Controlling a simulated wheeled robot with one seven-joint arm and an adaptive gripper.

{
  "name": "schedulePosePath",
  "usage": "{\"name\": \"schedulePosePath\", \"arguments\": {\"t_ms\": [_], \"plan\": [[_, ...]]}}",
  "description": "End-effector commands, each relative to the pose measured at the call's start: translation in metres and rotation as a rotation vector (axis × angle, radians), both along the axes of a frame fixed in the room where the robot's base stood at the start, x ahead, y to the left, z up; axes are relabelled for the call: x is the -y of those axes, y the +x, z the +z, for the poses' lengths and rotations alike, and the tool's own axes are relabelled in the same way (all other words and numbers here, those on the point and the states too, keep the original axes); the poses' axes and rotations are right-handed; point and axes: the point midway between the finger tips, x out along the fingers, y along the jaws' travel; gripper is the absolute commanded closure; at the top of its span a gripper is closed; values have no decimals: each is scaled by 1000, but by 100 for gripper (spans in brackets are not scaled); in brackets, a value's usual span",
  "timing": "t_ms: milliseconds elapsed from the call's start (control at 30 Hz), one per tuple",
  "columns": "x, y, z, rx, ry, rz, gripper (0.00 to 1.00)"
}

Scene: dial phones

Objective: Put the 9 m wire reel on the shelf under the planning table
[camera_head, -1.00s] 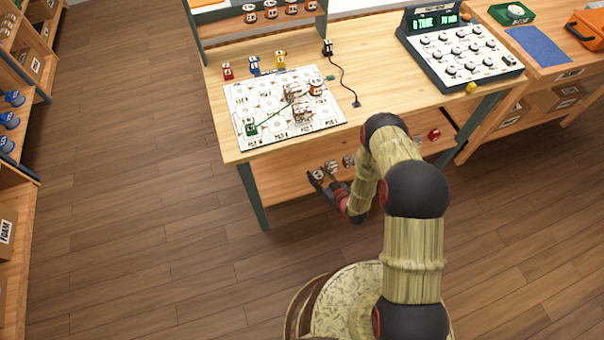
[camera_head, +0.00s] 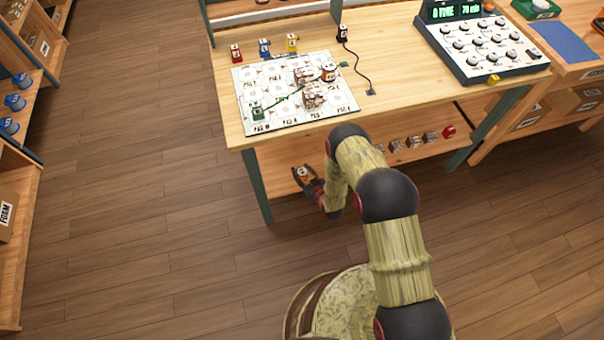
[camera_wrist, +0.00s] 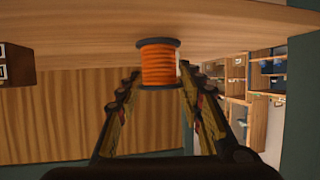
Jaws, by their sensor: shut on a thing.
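My gripper (camera_head: 303,174) is shut on an orange wire reel with dark flanges (camera_wrist: 158,64), which sits between the two fingers in the wrist view. In the head view the held reel (camera_head: 303,171) shows small, with a pale top; I cannot read its length. The planning table (camera_head: 385,110) carries a printed plan sheet. The wooden shelf under it (camera_head: 277,172) is partly hidden by my arm. My gripper is at the shelf's left part, near the left table leg. I cannot tell whether the reel touches the shelf.
Several small labelled items (camera_head: 414,142) and a red one (camera_head: 449,132) stand on the shelf, right of my arm. The dark left table leg (camera_head: 257,187) is close to my gripper. The plan sheet (camera_head: 290,118) holds small models. Open floor (camera_head: 150,200) lies left.

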Motion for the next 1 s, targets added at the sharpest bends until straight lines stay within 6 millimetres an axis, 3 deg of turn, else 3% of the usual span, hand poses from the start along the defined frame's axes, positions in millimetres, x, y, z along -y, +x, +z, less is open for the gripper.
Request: {"name": "schedulePosePath", "arguments": {"t_ms": [433,467,767,1000], "plan": [[0,1,-9,3,1,0,90],[0,1,-8,3,1,0,61],[0,1,-8,3,1,0,45],[0,1,-8,3,1,0,45]]}}
